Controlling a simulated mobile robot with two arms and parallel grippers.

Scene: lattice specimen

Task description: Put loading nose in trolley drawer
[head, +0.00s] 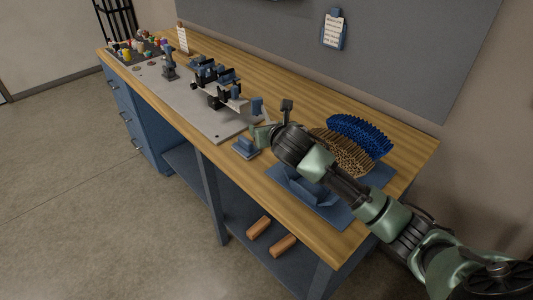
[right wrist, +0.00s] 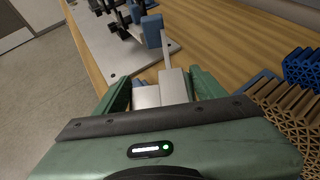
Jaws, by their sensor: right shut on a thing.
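My right gripper (head: 262,134) is over the front part of the bench, just right of the grey base plate. In the right wrist view its green fingers (right wrist: 165,88) are shut on a light grey metal block (right wrist: 173,84), which I take to be the loading nose. A thin grey bar reaches from near the block toward a blue piece (right wrist: 152,31); I cannot tell whether they are joined. A blue drawer unit (head: 131,112) stands under the left end of the bench, its drawers looking shut. No separate trolley shows. My left gripper is out of view.
The grey base plate (head: 226,127) carries a black and blue fixture (head: 215,82). A small blue stand (head: 245,147) sits beside my gripper. Brown (head: 343,155) and blue (head: 362,136) lattice pieces stand to the right. Two orange-brown blocks (head: 258,227) lie on the lower shelf. Left floor is clear.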

